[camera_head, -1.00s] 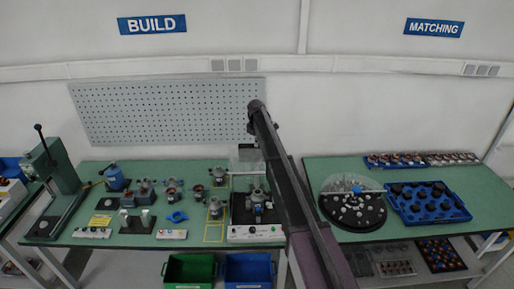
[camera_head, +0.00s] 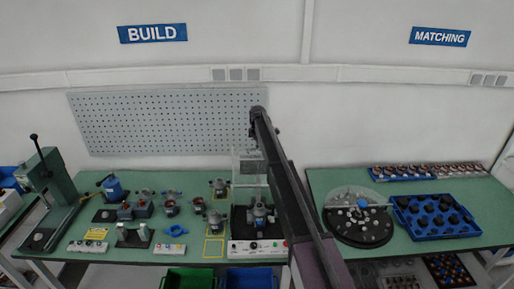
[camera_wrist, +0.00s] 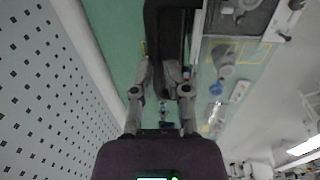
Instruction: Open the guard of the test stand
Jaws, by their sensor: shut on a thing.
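The test stand (camera_head: 270,245) is on the green bench, a pale control box in front and a dark base behind. A grey motor-like part (camera_head: 260,216) sits on that base. The clear guard (camera_head: 248,168) stands upright at the back of the stand, above the part. My gripper (camera_head: 253,131) is at the guard's upper edge, partly hidden by my arm. In the wrist view my gripper (camera_wrist: 162,70) has its fingers closed in around a dark bar-like piece, seemingly the guard's handle; the exact contact is unclear.
A pegboard (camera_head: 170,120) is on the wall close behind my gripper. Fixtures and loose parts crowd the bench left of the stand. On the right bench are a round dark turntable (camera_head: 358,232) and a blue tray (camera_head: 435,228). Free air lies above both benches.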

